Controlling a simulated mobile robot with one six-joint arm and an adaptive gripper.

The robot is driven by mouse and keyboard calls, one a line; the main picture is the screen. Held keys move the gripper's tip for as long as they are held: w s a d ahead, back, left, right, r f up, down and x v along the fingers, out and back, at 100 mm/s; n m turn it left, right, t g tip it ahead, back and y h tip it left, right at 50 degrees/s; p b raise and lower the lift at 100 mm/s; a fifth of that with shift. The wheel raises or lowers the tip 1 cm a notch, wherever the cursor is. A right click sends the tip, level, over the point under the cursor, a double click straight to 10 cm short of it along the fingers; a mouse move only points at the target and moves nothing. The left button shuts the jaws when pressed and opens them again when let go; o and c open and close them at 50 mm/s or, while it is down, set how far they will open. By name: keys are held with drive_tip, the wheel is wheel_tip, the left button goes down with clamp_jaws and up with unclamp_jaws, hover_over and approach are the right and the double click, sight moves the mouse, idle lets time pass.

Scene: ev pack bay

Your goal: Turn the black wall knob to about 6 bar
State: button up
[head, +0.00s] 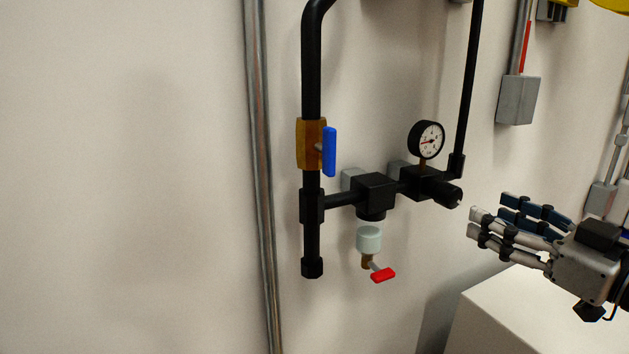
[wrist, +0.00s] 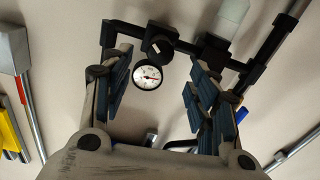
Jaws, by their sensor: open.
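The black wall knob (head: 447,194) is a short round cylinder on the front of the black regulator body (head: 424,181). It also shows in the wrist view (wrist: 160,46), between the fingers and above the gauge. The pressure gauge (head: 427,139) stands above the regulator body, with a white dial and a red needle; the dial also faces the wrist view (wrist: 147,76), but its numbers are too small to read. My gripper (head: 488,213) is open and empty, to the right of the knob and apart from it in the head view. Its blue-padded fingers are spread wide.
A blue-handled valve (head: 329,152) sits on the black pipe at left. A clear filter bowl (head: 369,238) with a red drain lever (head: 383,274) hangs lower left of the knob. A white box (head: 520,318) stands below my gripper. A grey wall box (head: 517,99) is upper right.

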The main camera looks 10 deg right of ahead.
sight(456, 199)
drive_tip(key=p+x, duration=0.2)
drive_tip(key=x, duration=0.5)
drive_tip(key=shift+w+a, duration=0.15)
drive_tip(key=shift+w, duration=0.25)
drive_tip(key=c, duration=1.1)
